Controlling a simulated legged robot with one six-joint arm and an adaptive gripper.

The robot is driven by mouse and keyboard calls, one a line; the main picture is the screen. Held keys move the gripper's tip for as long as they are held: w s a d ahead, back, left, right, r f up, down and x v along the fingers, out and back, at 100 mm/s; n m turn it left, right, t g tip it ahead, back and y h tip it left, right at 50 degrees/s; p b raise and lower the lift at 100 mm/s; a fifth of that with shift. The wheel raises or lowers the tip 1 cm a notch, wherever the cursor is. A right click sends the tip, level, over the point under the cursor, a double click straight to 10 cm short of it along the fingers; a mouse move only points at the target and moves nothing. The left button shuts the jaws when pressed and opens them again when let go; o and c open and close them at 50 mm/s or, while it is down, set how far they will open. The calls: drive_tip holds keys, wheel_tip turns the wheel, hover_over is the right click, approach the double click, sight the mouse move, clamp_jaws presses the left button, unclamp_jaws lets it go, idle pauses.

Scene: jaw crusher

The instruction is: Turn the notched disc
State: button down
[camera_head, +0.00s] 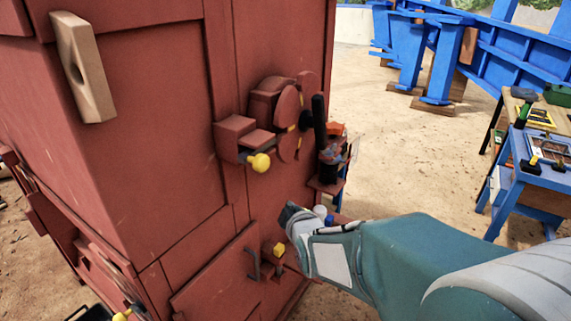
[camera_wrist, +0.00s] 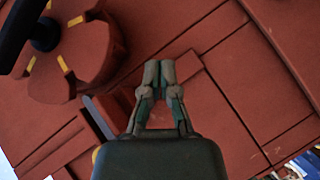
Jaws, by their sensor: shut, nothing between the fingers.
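The notched disc (camera_head: 288,112) is a red round plate with yellow marks, mounted on the side of the red machine in the head view. A black handle (camera_head: 319,118) stands out in front of it. In the wrist view the disc (camera_wrist: 98,52) is at the upper left, with notches in its rim and the black handle (camera_wrist: 22,32) over its hub. My gripper (camera_wrist: 158,68) is shut and empty, to the right of the disc and apart from it in that view. In the head view my wrist is below the disc, and the fingers cannot be made out.
A yellow knob (camera_head: 259,162) sticks out of a red block left of the disc. A small shelf (camera_head: 327,186) carries parts just right of it. A blue table (camera_head: 535,175) with tools stands far right. Open sandy ground lies between.

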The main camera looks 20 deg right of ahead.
drive_tip(key=w+d+n+t, duration=0.3)
drive_tip(key=w+n, duration=0.1)
drive_tip(key=w, duration=0.3)
drive_tip(key=w+d+n+t+h, duration=0.1)
drive_tip(key=w+d+n+t, duration=0.1)
drive_tip(key=w, duration=0.6)
drive_tip(key=shift+w+d+n+t, duration=0.3)
drive_tip(key=shift+d+n+t, duration=0.1)
drive_tip(key=shift+d+n, duration=0.55)
drive_tip(key=shift+f, duration=0.1)
